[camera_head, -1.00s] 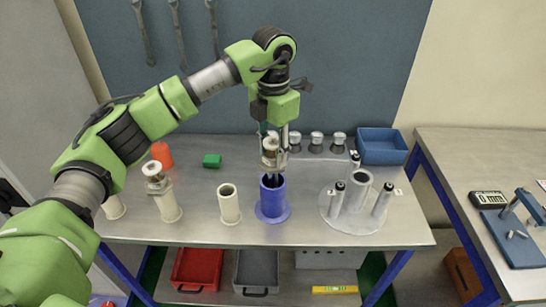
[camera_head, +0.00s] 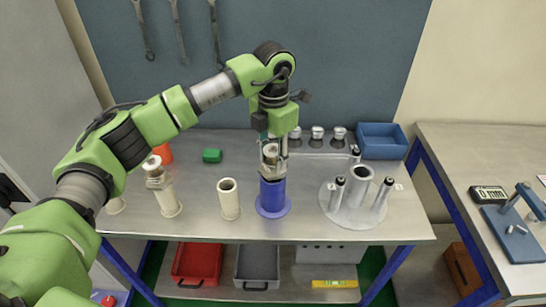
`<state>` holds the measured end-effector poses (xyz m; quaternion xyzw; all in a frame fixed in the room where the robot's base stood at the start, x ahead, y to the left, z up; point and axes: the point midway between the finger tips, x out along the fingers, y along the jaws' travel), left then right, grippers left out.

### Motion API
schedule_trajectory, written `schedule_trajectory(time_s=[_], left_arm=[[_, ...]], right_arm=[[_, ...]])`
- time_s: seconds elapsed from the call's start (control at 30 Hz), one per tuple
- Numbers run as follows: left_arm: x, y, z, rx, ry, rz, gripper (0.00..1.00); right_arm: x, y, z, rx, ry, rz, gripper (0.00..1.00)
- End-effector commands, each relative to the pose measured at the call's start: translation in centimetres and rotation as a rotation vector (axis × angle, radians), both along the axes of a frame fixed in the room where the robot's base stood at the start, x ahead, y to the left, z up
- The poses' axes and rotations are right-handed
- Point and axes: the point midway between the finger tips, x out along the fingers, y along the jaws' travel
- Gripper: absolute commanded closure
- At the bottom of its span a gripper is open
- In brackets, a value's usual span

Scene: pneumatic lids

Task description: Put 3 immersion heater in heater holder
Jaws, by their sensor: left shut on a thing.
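My left gripper (camera_head: 273,158) is shut on an immersion heater (camera_head: 270,150) with a pale metallic head. It holds the heater upright at the mouth of the blue cylindrical holder (camera_head: 272,198). The heater's lower part is hidden, seemingly inside the holder. A second heater (camera_head: 154,167) with a similar head stands in a cream tube (camera_head: 168,202) at the left of the table. A cream tube (camera_head: 229,203) left of the blue holder is open at the top, and no heater shows in it. My right gripper is not in view.
A grey round stand (camera_head: 357,208) with an open central tube and several black-topped posts stands to the right. Several silver-topped pieces (camera_head: 317,134) and a blue bin (camera_head: 381,141) are at the back. A green block (camera_head: 212,156) lies back left.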

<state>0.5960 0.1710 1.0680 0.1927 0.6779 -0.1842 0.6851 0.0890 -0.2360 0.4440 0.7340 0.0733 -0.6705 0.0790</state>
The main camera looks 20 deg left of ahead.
Motion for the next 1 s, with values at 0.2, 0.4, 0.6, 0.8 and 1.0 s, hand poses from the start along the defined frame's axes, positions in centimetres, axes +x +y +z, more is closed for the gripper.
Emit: schedule_trajectory(time_s=[0.2,0.4,0.6,0.8,1.0], left_arm=[[0.0,0.0,0.1,0.0,0.0,0.0,0.5],[0.0,0.0,0.2,0.0,0.0,0.0,0.5],[0.0,0.0,1.9,-0.001,-0.001,0.0,0.5],[0.1,-0.1,5.7,-0.001,-0.006,-0.001,0.5],[0.0,-0.1,10.0,-0.001,-0.004,0.0,0.5]], right_arm=[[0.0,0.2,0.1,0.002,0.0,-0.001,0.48],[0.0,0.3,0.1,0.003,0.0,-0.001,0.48],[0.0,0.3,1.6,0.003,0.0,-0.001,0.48],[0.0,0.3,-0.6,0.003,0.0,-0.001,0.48],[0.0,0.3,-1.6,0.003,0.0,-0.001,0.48]])
